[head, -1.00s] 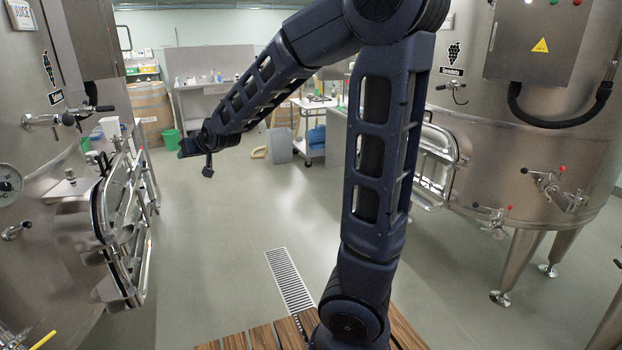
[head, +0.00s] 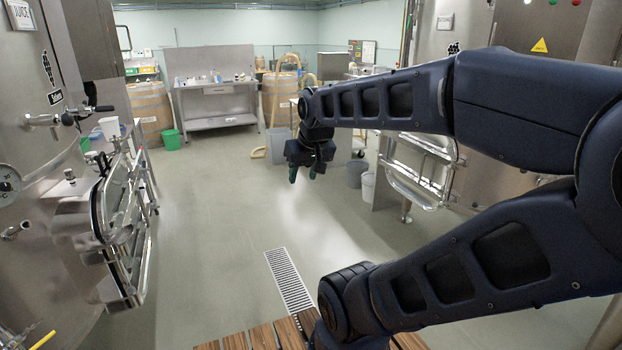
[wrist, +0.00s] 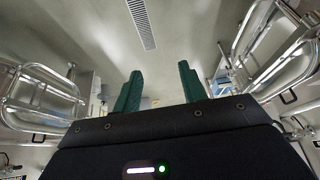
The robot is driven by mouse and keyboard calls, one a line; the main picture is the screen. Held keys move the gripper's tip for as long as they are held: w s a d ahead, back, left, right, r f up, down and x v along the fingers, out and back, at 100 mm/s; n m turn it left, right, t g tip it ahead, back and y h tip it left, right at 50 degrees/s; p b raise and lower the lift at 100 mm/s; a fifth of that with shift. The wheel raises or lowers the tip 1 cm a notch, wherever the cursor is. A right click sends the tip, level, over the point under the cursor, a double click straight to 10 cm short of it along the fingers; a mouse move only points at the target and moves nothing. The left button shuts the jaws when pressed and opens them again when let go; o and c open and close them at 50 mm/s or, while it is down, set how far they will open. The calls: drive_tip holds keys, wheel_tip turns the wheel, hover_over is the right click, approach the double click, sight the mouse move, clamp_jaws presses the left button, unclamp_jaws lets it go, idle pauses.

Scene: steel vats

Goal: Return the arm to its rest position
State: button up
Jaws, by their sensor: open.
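My dark blue arm reaches in from the right of the head view, bent at the elbow. My gripper (head: 305,172) hangs at the arm's far end, above the open floor and pointing down. Its two green fingers are apart and nothing is between them. In the wrist view my gripper (wrist: 158,92) shows the same two green fingers spread, with bare floor beyond them.
A steel vat (head: 50,190) with an open door (head: 125,215) stands at the left. Another vat (head: 505,165) stands behind my arm at the right. A floor drain (head: 288,280) runs through the clear middle. A steel workbench (head: 215,105) is at the back.

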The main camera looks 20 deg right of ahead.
drive_tip(key=shift+s+d+f+g, duration=0.15)
drive_tip(key=shift+s+d, duration=0.1)
drive_tip(key=shift+s, duration=0.45)
drive_tip(key=shift+s+d+f+g, duration=0.1)
drive_tip(key=shift+s+d+g, duration=0.1)
drive_tip(key=shift+s, duration=0.45)
idle(0.3)
